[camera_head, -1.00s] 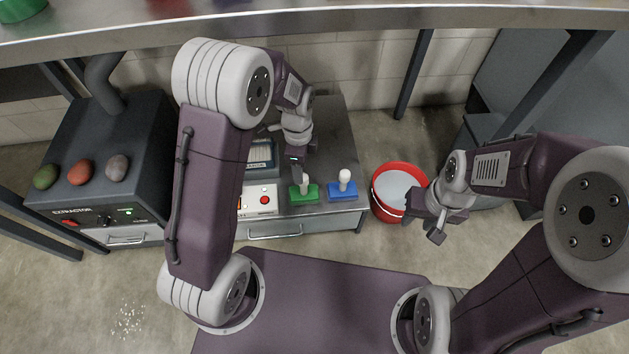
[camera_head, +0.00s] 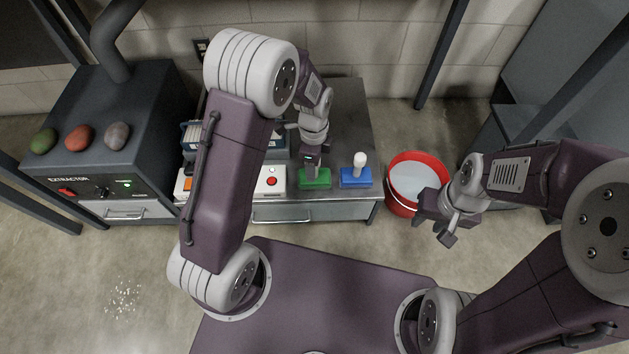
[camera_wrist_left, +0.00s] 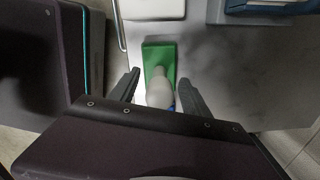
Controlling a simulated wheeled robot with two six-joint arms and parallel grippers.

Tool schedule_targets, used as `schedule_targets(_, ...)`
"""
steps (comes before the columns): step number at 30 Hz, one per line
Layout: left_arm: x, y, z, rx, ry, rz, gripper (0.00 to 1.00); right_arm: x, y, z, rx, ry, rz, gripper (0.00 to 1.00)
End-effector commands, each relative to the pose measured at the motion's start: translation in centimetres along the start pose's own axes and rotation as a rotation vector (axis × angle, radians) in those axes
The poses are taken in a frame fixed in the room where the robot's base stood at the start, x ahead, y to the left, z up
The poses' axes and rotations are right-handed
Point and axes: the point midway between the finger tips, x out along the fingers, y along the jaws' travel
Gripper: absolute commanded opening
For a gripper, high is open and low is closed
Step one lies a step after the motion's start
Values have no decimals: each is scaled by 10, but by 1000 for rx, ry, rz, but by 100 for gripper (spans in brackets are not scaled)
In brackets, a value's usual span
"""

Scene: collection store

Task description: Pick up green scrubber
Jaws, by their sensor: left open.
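The green scrubber (camera_head: 315,180) lies on the grey bench top, and my left gripper (camera_head: 311,165) hangs just above it, covering its handle in the head view. In the left wrist view the green scrubber (camera_wrist_left: 158,57) shows its green block and pale upright handle. The handle stands between the two spread fingers of my left gripper (camera_wrist_left: 156,92), with a gap on each side. My right gripper (camera_head: 440,225) is empty, beside the red bucket; its jaw opening is not clear to me.
A blue scrubber (camera_head: 356,177) with a white handle sits close to the right of the green one. A white box with a red button (camera_head: 272,182) is close on the left. A red bucket (camera_head: 404,205) stands right of the bench (camera_head: 345,120). The extractor (camera_head: 95,150) is far left.

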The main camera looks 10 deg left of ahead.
Motion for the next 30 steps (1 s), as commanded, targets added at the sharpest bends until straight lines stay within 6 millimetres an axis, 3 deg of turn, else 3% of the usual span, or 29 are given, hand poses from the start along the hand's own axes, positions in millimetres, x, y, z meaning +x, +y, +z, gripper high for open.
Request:
schedule_targets(4,-3,0,0,0,0,-1,52,-3,0,0,0,1,0,36)
schedule_targets(9,-3,0,0,0,0,0,5,-3,0,0,0,1,0,36)
schedule_targets(10,-3,0,0,0,0,0,0,-3,0,0,0,1,0,36)
schedule_targets(30,-3,0,0,0,0,0,0,-3,0,0,0,1,0,36)
